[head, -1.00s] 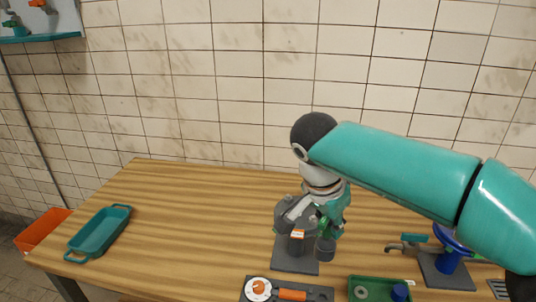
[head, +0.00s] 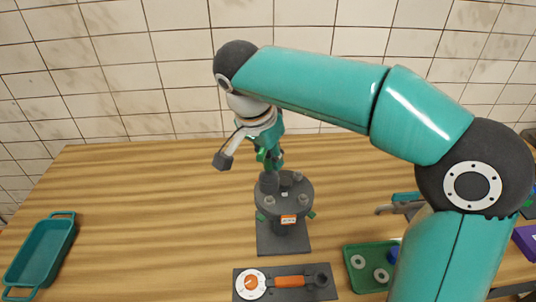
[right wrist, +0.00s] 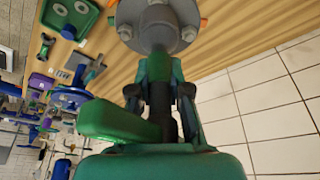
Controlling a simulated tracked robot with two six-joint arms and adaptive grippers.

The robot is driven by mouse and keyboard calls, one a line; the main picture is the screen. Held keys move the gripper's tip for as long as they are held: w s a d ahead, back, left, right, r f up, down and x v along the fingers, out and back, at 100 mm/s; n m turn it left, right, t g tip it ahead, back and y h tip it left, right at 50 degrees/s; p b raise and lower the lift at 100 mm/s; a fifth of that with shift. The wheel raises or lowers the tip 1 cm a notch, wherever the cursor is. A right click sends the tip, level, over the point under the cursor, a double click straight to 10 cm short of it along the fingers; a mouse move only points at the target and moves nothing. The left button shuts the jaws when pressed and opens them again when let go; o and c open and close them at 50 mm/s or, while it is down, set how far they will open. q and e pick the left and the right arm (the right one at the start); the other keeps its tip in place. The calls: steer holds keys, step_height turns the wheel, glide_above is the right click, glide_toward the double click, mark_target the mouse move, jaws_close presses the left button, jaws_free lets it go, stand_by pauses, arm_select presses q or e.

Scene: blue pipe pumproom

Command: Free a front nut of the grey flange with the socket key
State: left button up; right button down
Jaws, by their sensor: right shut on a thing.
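The grey flange (head: 288,208) stands on a dark base plate near the table's middle, with an orange and white label on its front. Several nuts sit on its top, among them a front right one (head: 303,198) and a front left one (head: 268,201). My right gripper (head: 268,152) is above the flange's left side, shut on the green socket key (right wrist: 115,122). The key's dark socket end (head: 268,182) points down at the flange's left part; I cannot tell whether it touches a nut. In the right wrist view the flange (right wrist: 160,25) lies just beyond the fingers (right wrist: 164,100). My left gripper is not in view.
A dark holder with an orange-handled gauge tool (head: 290,281) lies in front of the flange. A green tray (head: 352,283) with rings stands to its right, partly behind my right arm. A teal tray (head: 42,252) is at far left. The table between is clear.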

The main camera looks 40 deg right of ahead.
mark_target(272, 170)
steer(key=shift+f+b, duration=1.25)
steer(key=shift+f, duration=0.45)
steer(key=shift+r, duration=0.1)
steer(key=shift+w, duration=0.1)
steer(key=shift+f, duration=0.25)
steer(key=shift+f+b, duration=0.75)
steer(key=shift+b, duration=0.15)
steer(key=shift+f, duration=0.1)
